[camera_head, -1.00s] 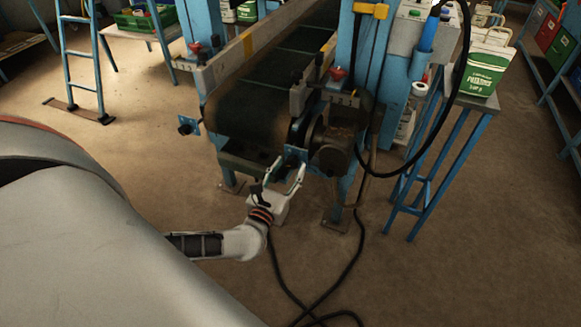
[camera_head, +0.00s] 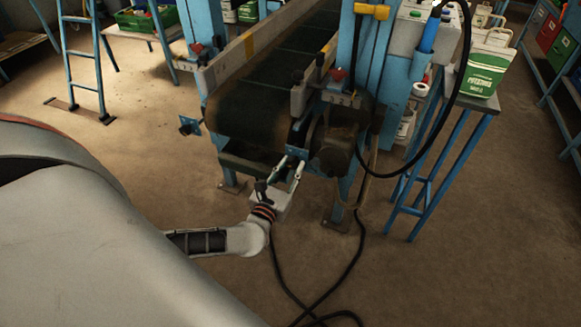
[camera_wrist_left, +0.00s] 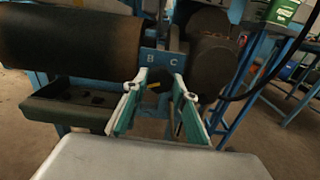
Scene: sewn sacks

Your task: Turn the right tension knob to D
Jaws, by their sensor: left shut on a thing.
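The right tension knob (camera_wrist_left: 154,86) is a small dark piece with a yellowish mark, low on the blue end plate (camera_wrist_left: 162,60) of the conveyor. The letters B and C show on that plate above it; no D is readable. My left gripper (camera_wrist_left: 161,80) has its two fingers on either side of the knob and is shut on it. In the head view my left gripper (camera_head: 291,164) reaches up to the conveyor's near right corner and its fingers hide the knob. The left tension knob (camera_head: 186,129) sticks out at the conveyor's left corner. My right gripper is not in view.
The dark conveyor belt (camera_head: 246,115) and its drum lie just behind the gripper. A round motor housing (camera_head: 336,150) is close on the right. Black cables (camera_head: 352,262) run over the floor. A blue stand (camera_head: 425,190) holds a green-and-white sack (camera_head: 484,75).

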